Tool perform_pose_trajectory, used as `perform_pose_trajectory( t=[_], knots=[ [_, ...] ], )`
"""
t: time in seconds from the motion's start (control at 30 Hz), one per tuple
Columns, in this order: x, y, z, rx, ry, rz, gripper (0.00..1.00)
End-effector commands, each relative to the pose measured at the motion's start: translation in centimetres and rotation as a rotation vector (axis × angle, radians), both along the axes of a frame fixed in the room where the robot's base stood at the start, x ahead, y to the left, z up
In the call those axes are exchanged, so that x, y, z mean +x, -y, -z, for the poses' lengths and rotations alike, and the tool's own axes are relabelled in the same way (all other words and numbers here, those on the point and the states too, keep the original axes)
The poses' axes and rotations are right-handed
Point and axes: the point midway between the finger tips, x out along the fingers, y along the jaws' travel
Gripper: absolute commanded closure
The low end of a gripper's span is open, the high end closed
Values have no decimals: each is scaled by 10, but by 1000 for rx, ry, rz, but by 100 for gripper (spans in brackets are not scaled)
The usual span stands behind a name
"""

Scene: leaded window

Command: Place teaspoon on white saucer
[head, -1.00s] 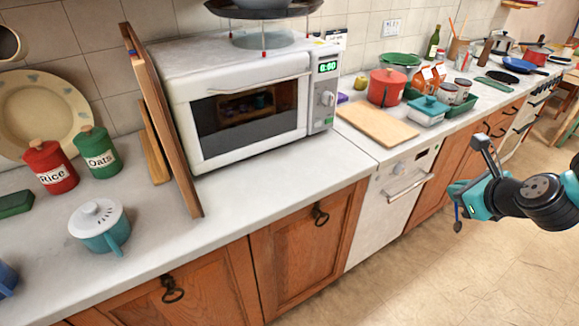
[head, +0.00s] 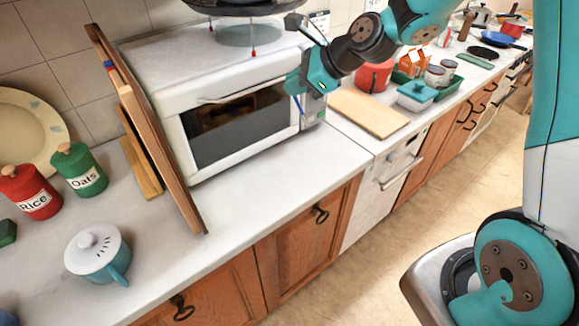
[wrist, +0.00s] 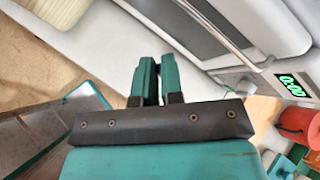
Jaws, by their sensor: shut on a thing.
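My gripper (head: 297,88) is in front of the right side of the microwave, above the counter. In the wrist view its two green fingers (wrist: 158,80) are close together, with a narrow dark gap between them. It is shut on the teaspoon (head: 299,104), of which only a thin blue piece shows below the fingers in the head view. The rest of the teaspoon is hidden or too small to make out. I see no white saucer in these frames.
The white microwave (head: 235,125) stands close behind my gripper. A wooden board (head: 150,130) leans to its left. A teal pot with a white lid (head: 95,252) stands at left. The counter (head: 260,190) before the microwave is clear. A cutting board (head: 368,112) lies at right.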

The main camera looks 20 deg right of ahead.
Motion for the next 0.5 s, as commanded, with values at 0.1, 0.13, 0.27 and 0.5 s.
perform_pose_trajectory(
  t=[0.1, 0.13, 0.27, 0.5],
  knots=[
    [1, -12, -27, 0, -1, -84, 100],
    [1, -13, -28, 1, -3, -94, 100],
    [-1, -14, -8, 3, -13, -111, 100],
    [-2, -12, 60, 3, -14, -105, 100]
  ],
)
